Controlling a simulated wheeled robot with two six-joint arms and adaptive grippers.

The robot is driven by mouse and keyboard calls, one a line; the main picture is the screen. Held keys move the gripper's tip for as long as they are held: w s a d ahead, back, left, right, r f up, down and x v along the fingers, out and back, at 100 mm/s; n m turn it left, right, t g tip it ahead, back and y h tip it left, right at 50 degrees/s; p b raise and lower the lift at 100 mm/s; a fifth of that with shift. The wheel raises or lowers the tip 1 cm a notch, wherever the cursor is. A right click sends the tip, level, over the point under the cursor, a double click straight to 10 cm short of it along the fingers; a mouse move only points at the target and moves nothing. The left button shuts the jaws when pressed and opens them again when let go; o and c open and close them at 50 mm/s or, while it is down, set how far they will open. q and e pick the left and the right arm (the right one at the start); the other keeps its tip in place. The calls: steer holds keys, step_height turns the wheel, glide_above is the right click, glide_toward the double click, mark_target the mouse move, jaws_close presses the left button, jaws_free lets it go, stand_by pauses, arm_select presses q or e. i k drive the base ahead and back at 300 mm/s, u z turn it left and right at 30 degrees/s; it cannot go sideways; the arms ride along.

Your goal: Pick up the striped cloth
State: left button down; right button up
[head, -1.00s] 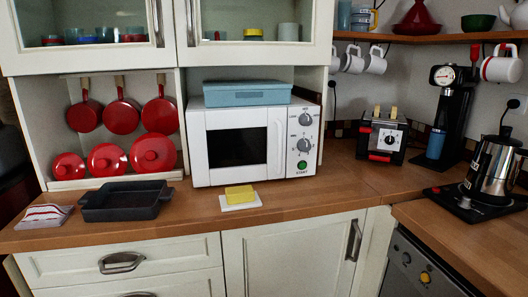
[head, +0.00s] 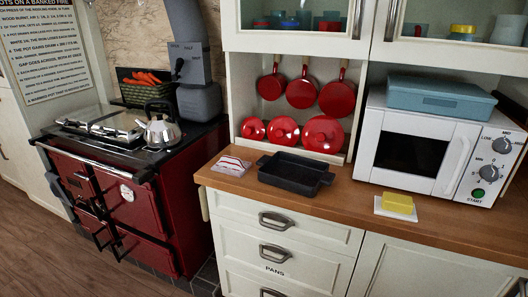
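The striped cloth (head: 230,165), white with red stripes, lies folded on the left end of the wooden counter (head: 351,203). It rests just left of a black baking dish (head: 296,173), with a small gap or contact that I cannot tell. Its top is uncovered. Neither of my grippers shows in the head view.
A red range cooker (head: 128,200) with a steel kettle (head: 160,128) stands to the left, apart from the counter. A yellow block on a white dish (head: 386,211) and a white microwave (head: 412,150) are further right. Red pans hang behind. Floor (head: 45,245) is clear at lower left.

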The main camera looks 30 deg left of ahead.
mark_target(235, 167)
steer(key=u, duration=1.25)
